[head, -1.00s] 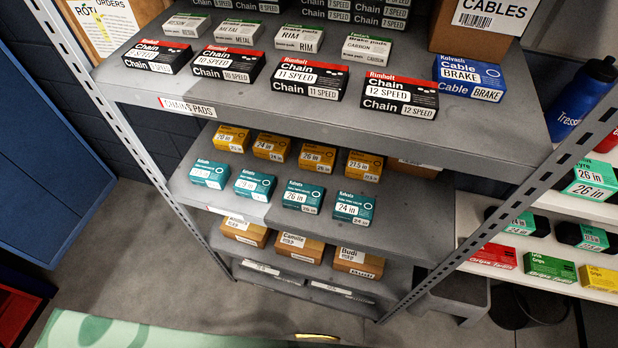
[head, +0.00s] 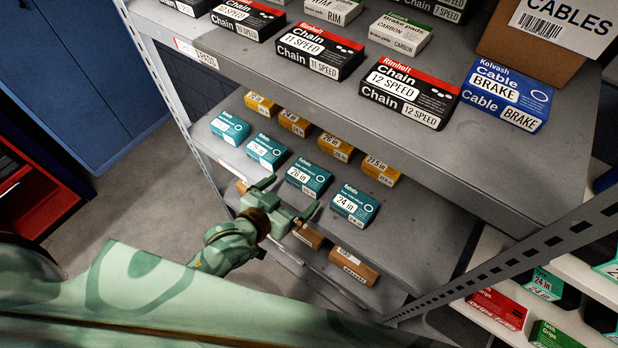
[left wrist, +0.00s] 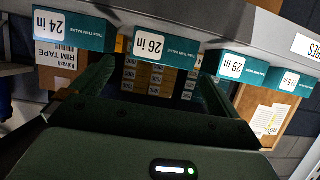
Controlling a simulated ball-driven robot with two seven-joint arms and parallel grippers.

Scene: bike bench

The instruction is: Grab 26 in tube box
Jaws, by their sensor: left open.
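The teal 26 in tube box (head: 309,179) stands on the second shelf, in the front row between the teal 29 in box (head: 267,151) and the teal 24 in box (head: 354,205). My left gripper (head: 288,198) is open and empty just in front of the shelf edge, its fingers pointing toward the 26 in box. In the left wrist view the 26 in box (left wrist: 150,47) shows upside down beyond the open fingers (left wrist: 152,78), apart from them. My right gripper is out of view.
An orange 26 in box (head: 336,147) stands in the row behind. The upper shelf (head: 420,85) with chain boxes overhangs the teal row. Brown boxes (head: 352,266) lie on the shelf below. A perforated upright (head: 530,258) stands at right.

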